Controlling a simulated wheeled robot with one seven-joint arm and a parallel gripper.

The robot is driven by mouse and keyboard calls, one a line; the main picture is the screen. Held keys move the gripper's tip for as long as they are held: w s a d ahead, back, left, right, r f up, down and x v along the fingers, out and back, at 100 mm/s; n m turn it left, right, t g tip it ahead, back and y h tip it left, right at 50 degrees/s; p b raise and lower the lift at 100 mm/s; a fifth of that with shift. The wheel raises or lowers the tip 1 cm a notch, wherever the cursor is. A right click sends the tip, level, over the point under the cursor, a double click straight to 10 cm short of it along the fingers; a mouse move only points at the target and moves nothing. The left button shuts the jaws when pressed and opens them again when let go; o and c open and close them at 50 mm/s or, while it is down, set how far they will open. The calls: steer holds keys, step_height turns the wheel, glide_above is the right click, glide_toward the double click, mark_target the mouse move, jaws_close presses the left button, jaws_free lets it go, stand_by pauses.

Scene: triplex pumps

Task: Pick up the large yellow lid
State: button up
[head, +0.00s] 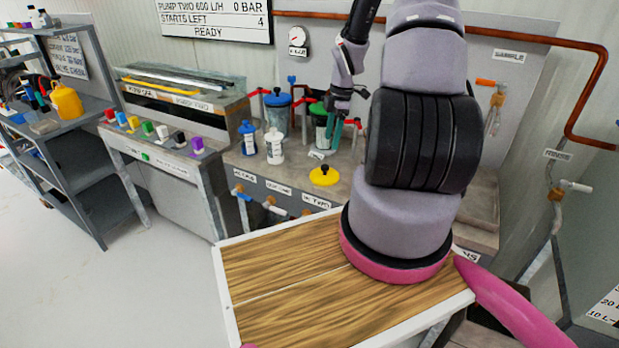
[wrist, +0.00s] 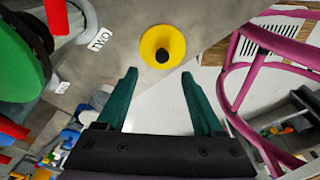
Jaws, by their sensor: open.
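The large yellow lid (head: 324,176) is a round yellow disc with a black knob on top. It lies flat on the grey bench near its front edge. In the wrist view the lid (wrist: 162,47) shows ahead of the fingers, with its knob facing the camera. My gripper (wrist: 157,78) is open and empty, with two green fingers spread apart. The lid lies beyond the fingertips, roughly centred between them and not touched. In the head view my gripper (head: 346,122) hangs above the bench, up and to the right of the lid.
A green-lidded vessel (head: 319,125) and a blue-lidded vessel (head: 277,110) stand behind the lid. A white bottle (head: 274,146) and a blue bottle (head: 247,138) stand to its left. Valves with labels line the bench front. The bench around the lid is clear.

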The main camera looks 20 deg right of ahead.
glide_above(325, 166)
steer(key=d, duration=0.1)
step_height(325, 166, down, 5)
steer(key=shift+w+f, duration=0.1)
steer(key=shift+w, duration=0.05)
steer(key=shift+a+f, duration=0.15)
steer(key=shift+f, duration=0.85)
steer(key=shift+a+f, duration=0.2)
steer(key=shift+f, duration=0.75)
steer(key=shift+a+f, duration=0.15)
steer(key=shift+f, duration=0.85)
jaws_close()
